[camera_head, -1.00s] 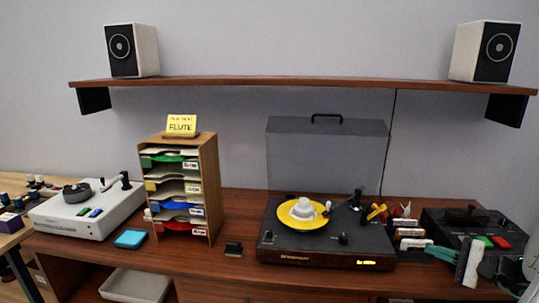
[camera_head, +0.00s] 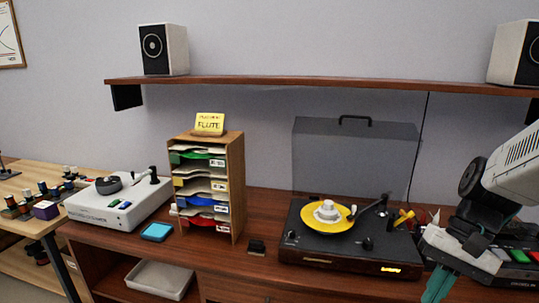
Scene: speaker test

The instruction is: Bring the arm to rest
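My arm comes in from the right edge, in front of the shelf's right end and the right part of the cabinet. My gripper (camera_head: 440,284) is low at the lower right, its teal fingers pointing down and running toward the bottom edge of the picture. I cannot tell whether the fingers are open or shut. Nothing shows held in them. The arm covers part of the black device with green and red buttons (camera_head: 519,256) at the right.
A turntable (camera_head: 300,247) with a yellow record and raised clear lid stands left of my gripper. A wooden record rack (camera_head: 237,190), a white turntable (camera_head: 110,208) and a blue square (camera_head: 157,232) are further left. A wall shelf (camera_head: 300,84) carries two speakers (camera_head: 164,49).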

